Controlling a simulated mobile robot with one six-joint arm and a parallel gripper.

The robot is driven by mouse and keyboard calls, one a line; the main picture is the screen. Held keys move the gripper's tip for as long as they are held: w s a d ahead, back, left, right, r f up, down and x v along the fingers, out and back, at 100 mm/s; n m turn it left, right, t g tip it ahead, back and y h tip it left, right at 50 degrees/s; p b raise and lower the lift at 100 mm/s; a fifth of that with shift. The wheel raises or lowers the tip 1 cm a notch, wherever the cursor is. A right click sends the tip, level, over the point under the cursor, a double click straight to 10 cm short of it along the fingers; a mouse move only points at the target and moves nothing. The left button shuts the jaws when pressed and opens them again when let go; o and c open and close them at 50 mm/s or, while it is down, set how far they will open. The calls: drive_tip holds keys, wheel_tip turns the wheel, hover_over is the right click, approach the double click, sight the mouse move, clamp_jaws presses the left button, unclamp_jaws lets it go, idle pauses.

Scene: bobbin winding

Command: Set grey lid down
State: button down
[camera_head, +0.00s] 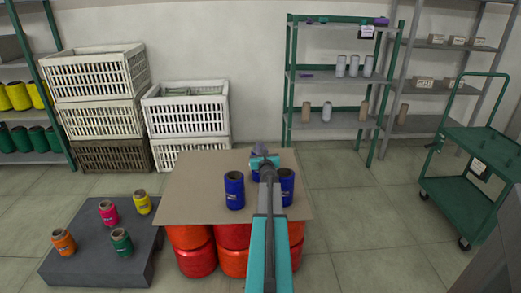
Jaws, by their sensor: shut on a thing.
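My arm reaches away from the camera over the board (185,190) on top of the red bobbins. My gripper (264,159), small and teal at the far end, is above the back part of the board. A small rounded grey thing (262,147) shows at its tip; it appears to be the grey lid, held shut in the jaws. The jaws themselves are too small to make out, and my arm hides part of the gripper. I cannot tell how high the lid is above the board.
Blue spools stand on the board, one left of my arm (234,190) and one right (287,187); another is partly hidden. Large red bobbins (195,260) support the board. A dark low platform (85,262) holds several coloured spools. Crates (187,112), shelves and a green cart (462,200) stand around.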

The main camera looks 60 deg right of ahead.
sight(261, 148)
drive_tip(key=shift+f+b, duration=0.25)
drive_tip(key=shift+b, duration=0.15)
drive_tip(key=c, duration=1.8)
unclamp_jaws()
drive_tip(key=shift+r+p, duration=0.1)
drive_tip(key=shift+p, duration=0.85)
drive_tip(key=shift+s+a, duration=0.4)
drive_tip(key=shift+a, duration=0.05)
drive_tip(key=shift+r+b+v, duration=0.2)
drive_tip(key=shift+b+v, duration=0.35)
drive_tip(key=shift+v, duration=1.65)
drive_tip(key=shift+b+v, duration=0.4)
drive_tip(key=shift+v, duration=3.75)
drive_tip(key=shift+o, duration=0.4)
drive_tip(key=shift+d, duration=0.15)
